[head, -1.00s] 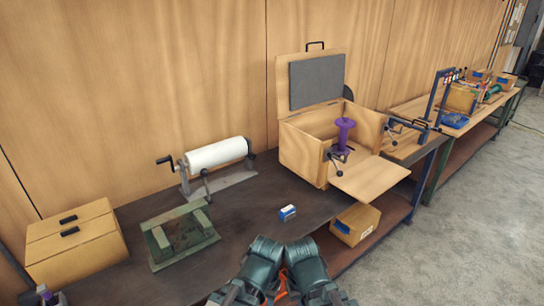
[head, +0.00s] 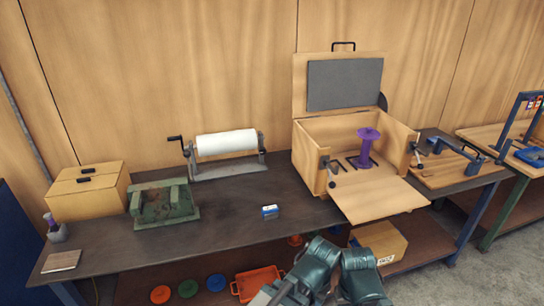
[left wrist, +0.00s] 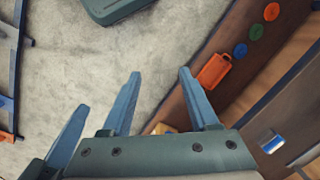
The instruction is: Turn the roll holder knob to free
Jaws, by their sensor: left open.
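The roll holder with its white roll (head: 226,142) stands at the back of the dark bench. A black crank-like knob (head: 175,138) sticks out at its left end; its exact setting is too small to read. My left gripper (left wrist: 159,73) shows in the left wrist view with fingers apart and nothing between them. It is over the floor and the bench's lower shelf side, away from the roll holder. In the head view only my arm links show at the bottom centre, and no fingertips. My right gripper is not visible.
A green metal block fixture (head: 163,204) and a small blue-white box (head: 270,212) stand in front of the holder. An open wooden box (head: 311,165) with a purple spool (head: 367,146) is to the right. A drawer box (head: 88,192) is at left. The bench's middle front is clear.

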